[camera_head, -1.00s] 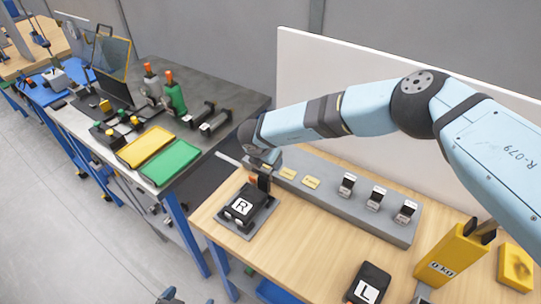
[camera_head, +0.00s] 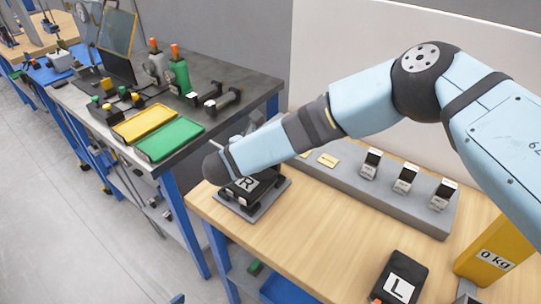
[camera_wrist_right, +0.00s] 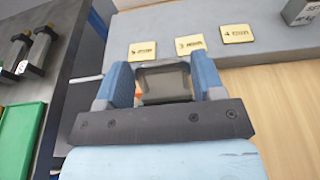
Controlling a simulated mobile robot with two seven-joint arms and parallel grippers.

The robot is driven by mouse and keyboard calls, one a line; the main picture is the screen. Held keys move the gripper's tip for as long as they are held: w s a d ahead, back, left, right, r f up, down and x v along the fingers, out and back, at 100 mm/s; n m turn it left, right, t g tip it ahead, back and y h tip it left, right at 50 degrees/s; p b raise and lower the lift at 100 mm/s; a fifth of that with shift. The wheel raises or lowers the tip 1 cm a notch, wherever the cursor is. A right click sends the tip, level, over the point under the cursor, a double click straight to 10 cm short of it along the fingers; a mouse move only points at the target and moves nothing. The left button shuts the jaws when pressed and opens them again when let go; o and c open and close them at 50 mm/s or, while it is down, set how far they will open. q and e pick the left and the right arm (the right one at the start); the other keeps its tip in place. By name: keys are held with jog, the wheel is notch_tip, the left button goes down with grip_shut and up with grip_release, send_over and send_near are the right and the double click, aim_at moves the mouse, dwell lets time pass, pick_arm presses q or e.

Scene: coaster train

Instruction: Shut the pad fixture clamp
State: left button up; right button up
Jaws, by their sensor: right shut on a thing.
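The pad fixture (camera_head: 236,207) is a grey plate at the left end of the wooden bench, with a black pad marked R (camera_head: 246,184) on it. My right forearm and wrist cross over its far side and hide most of the clamp. In the right wrist view my right gripper (camera_wrist_right: 162,82) is shut, its blue fingers on either side of a dark block. A bit of orange, which looks like the clamp handle (camera_wrist_right: 138,93), shows between the fingers. How far the clamp is closed is hidden. My left gripper is not in view.
A grey rail (camera_head: 400,207) with yellow labels and several small blocks runs behind. A black pad marked L (camera_head: 398,279) and a yellow 0 kg block (camera_head: 497,250) stand right. A dark bench with yellow (camera_head: 150,124) and green (camera_head: 168,138) trays is left. The middle wood is clear.

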jog(key=shift+s+a+f+t+b, duration=0.2)
jog(key=shift+f+t+b, duration=0.25)
jog(key=shift+b, duration=0.2)
jog(key=shift+s+a+f+t+h+b, duration=0.1)
jog(key=shift+t+h+b, duration=0.15)
jog(key=shift+h+b, duration=0.5)
pick_arm(q)
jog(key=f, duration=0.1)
jog(key=b, duration=0.1)
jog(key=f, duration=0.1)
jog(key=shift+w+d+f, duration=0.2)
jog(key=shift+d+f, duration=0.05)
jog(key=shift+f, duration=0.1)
pick_arm(e)
jog(key=shift+s+t+y, duration=0.1)
jog(key=shift+t+y, duration=0.15)
jog(key=shift+t, duration=0.05)
pick_arm(q)
jog(key=shift+b, duration=0.3)
pick_arm(e)
jog(key=o, duration=0.6)
jog(key=shift+a, duration=0.15)
jog(key=shift+s, duration=0.1)
